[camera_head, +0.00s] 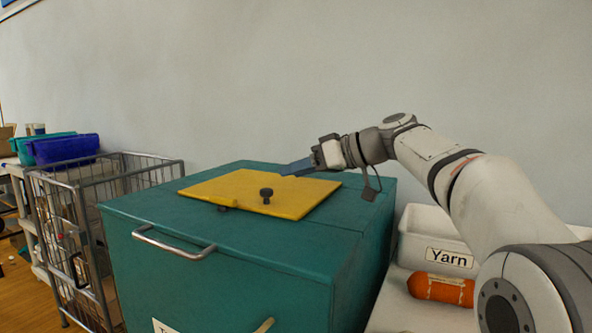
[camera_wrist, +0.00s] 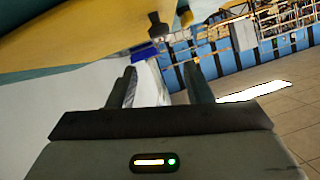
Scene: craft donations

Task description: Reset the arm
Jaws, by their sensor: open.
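My gripper (camera_head: 297,167) is at the end of my raised arm, above the right part of the yellow lid (camera_head: 233,189) on the teal chest. Its fingers point left in the head view. In the wrist view the two dark fingers of my gripper (camera_wrist: 160,88) stand apart with nothing between them. The yellow lid also shows at the upper left of the wrist view (camera_wrist: 70,35). A dark round knob (camera_head: 266,194) stands up from the lid, apart from the fingers.
The teal chest (camera_head: 215,269) has a metal handle (camera_head: 174,243) on its front. A wire cage cart (camera_head: 75,240) stands at left, with blue bins (camera_head: 65,149) behind. At right are a white bin labelled Yarn (camera_head: 424,228) and an orange roll (camera_head: 440,289). A grey wall (camera_head: 300,80) stands behind.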

